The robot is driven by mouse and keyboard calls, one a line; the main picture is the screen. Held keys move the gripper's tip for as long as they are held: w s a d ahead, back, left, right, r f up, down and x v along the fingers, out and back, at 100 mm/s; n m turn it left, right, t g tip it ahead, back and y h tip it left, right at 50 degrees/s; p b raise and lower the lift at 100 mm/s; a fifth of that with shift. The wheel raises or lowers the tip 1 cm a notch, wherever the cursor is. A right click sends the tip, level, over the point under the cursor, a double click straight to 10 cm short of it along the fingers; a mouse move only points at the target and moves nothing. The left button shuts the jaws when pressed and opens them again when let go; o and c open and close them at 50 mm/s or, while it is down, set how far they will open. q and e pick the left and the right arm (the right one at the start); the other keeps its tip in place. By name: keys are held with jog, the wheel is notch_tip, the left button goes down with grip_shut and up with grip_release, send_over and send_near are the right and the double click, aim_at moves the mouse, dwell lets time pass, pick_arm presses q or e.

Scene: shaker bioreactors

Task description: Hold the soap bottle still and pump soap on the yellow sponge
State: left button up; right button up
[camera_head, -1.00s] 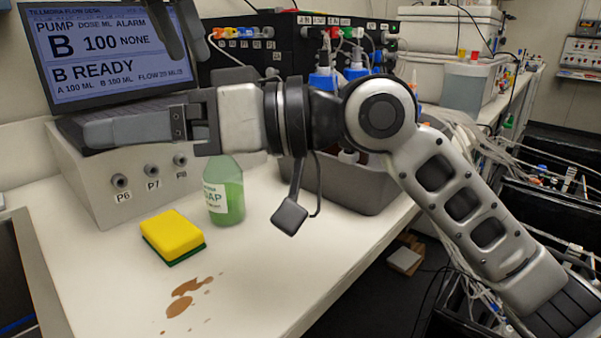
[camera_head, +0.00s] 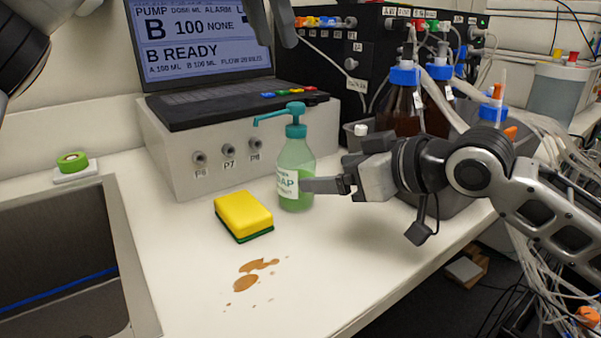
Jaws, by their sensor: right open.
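The soap bottle (camera_head: 293,170), clear with green liquid and a teal pump head (camera_head: 295,108), stands upright on the white bench. Its nozzle points left. The yellow sponge (camera_head: 243,213), with a green underside, lies flat to the bottle's left and nearer me. My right gripper (camera_head: 312,185) is open at the bottle's right side, with one finger overlapping its lower edge in the picture. I cannot tell whether it touches, and the other finger is not clearly seen. My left gripper (camera_head: 272,22) hangs at the top edge, above the pump head in the picture; its opening is unclear.
A laptop (camera_head: 205,60) sits on a grey box (camera_head: 195,160) behind the bottle. A grey tub with brown bottles (camera_head: 401,108) stands to the right, close to my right arm. A sink (camera_head: 60,265) is at left. Brown spots (camera_head: 248,280) mark the bench before the sponge.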

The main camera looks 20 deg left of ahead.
aim_at(295, 174)
jog(key=x, duration=0.9)
jog(key=shift+w+a, duration=0.1)
jog(key=shift+a, duration=0.15)
